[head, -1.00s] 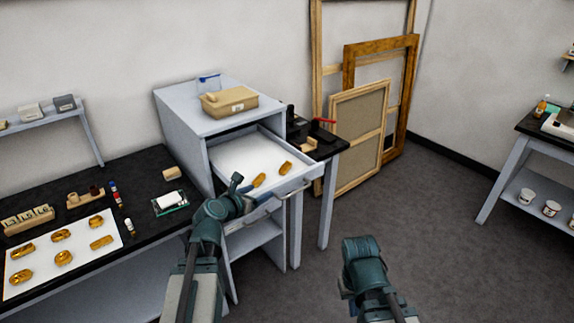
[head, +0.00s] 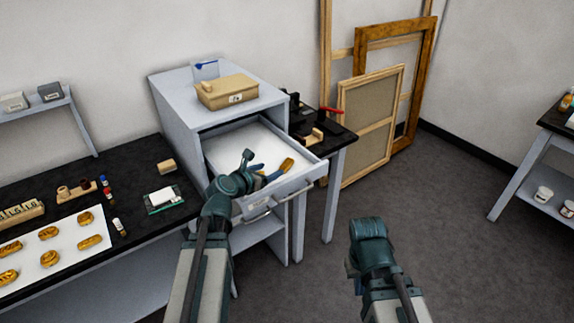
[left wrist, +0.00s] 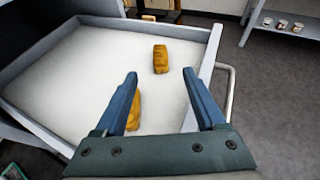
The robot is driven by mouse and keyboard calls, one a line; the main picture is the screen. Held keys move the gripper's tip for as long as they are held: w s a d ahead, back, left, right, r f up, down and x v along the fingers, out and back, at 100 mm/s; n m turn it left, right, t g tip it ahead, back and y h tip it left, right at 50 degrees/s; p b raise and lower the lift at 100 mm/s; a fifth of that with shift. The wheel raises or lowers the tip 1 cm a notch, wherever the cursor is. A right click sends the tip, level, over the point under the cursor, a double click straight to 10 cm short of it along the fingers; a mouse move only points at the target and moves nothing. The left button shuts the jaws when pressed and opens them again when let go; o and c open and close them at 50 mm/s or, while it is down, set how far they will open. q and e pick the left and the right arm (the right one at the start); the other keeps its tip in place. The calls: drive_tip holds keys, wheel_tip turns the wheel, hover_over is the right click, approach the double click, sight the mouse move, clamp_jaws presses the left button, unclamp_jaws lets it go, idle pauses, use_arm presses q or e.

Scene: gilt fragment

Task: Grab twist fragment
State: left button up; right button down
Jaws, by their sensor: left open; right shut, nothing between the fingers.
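Two gilt fragments lie in the open, white-lined drawer (head: 232,146). I cannot tell from these frames which one is the twist. The farther fragment (head: 287,165) also shows clear of my fingers in the left wrist view (left wrist: 160,58). The nearer fragment (left wrist: 134,112) is partly hidden behind the left-hand finger of my left gripper (left wrist: 160,76), and only a sliver of it shows in the head view. My left gripper is open and empty, with its blue fingers over the drawer (head: 266,175). My right gripper (head: 370,232) is over the floor, away from the drawer, its fingers hidden.
The drawer's front with its handle (head: 262,212) and its side walls surround the fragments. A tan box (head: 226,95) sits on the cabinet (head: 175,108). More gilt pieces lie on a white sheet (head: 75,262) on the left bench.

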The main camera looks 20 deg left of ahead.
sight(286, 162)
use_arm(q)
drive_tip(key=b+x, duration=0.5)
drive_tip(key=x, duration=0.8)
drive_tip(key=shift+w, duration=0.25)
drive_tip(key=shift+s, duration=0.1)
clamp_jaws()
